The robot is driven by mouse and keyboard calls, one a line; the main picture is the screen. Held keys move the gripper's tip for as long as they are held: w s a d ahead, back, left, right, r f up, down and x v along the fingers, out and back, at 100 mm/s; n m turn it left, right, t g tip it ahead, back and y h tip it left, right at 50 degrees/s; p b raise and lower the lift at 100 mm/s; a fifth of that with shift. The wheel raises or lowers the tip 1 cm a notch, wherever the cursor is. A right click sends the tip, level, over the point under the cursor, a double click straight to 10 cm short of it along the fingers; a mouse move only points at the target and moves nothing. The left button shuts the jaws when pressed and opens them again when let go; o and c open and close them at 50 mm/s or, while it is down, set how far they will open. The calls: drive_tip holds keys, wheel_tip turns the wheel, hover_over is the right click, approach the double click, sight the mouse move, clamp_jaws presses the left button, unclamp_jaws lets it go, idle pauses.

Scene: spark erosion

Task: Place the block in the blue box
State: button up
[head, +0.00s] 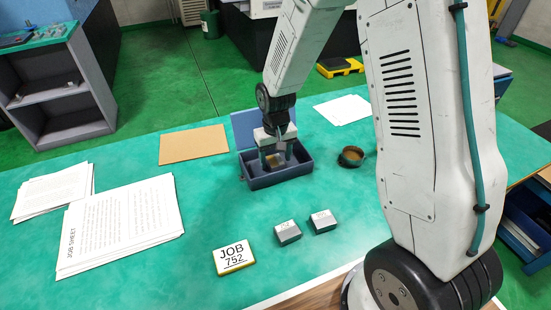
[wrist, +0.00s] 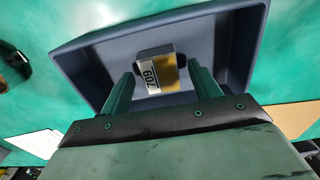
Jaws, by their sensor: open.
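The blue box (head: 283,178) stands on the green table with its lid (head: 252,124) raised at the back. My gripper (head: 276,158) points down into the box, its fingers apart. In the wrist view a small block (wrist: 160,74), brass-coloured and grey with a numbered white label, is inside the box, in line with the gap between the open fingers. It looks free of both fingers, but I cannot tell whether it touches the box floor. In the head view the fingers partly hide it.
Two grey labelled blocks (head: 287,232) (head: 322,221) lie in front of the box, beside a JOB 752 sign (head: 235,257). A dark round pot (head: 350,156) stands right of the box. Job sheets (head: 120,222) and a brown board (head: 193,145) lie left.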

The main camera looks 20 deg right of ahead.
sight(275, 161)
drive_tip(key=s+d+r, duration=0.1)
drive_tip(key=s+r, duration=0.2)
drive_tip(key=r, duration=0.6)
drive_tip(key=s+r, duration=0.3)
drive_tip(key=r, duration=0.7)
drive_tip(key=s+d+r, duration=0.1)
drive_tip(key=s+r, duration=0.3)
drive_tip(key=s, duration=0.7)
drive_tip(key=s+d+r+t, duration=0.1)
drive_tip(key=s+r, duration=0.2)
drive_tip(key=s, duration=0.8)
drive_tip(key=shift+r, duration=0.4)
